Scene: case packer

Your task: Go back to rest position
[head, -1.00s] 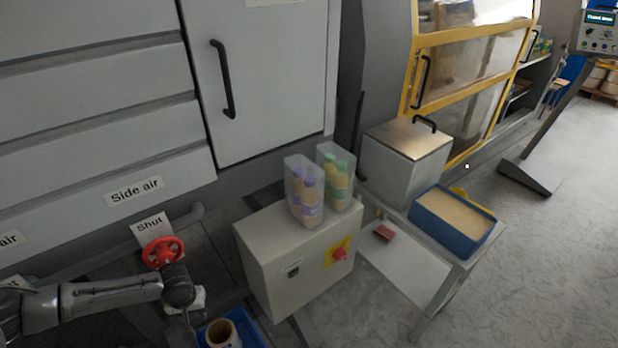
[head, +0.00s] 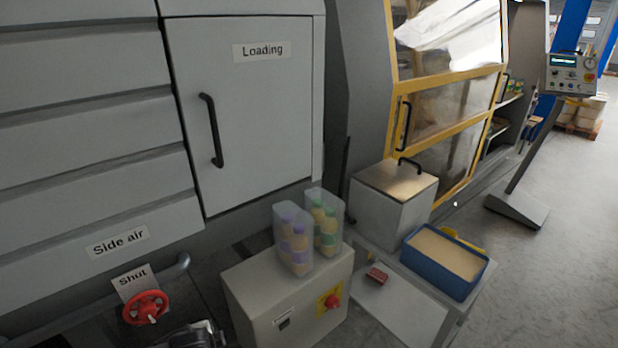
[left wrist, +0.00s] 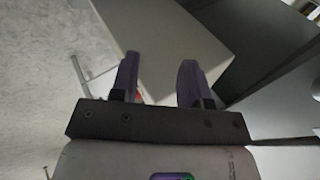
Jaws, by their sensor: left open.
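My left gripper (left wrist: 157,82) shows in the left wrist view. Its two dark fingers stand apart with nothing between them. A pale box face lies beyond the fingertips, and a bit of red shows behind the left finger. In the head view only a dark part of my arm shows at the bottom edge, right of the red valve wheel (head: 145,307); the gripper itself cannot be made out there. My right gripper is in neither view.
A grey control box (head: 245,300) with a red button (head: 333,300) carries two clear bottle packs (head: 293,262). To its right are a lidded metal box (head: 370,215) and a blue tray (head: 428,276). The cabinet door (head: 255,110) labelled Loading is shut. Open floor lies at the right.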

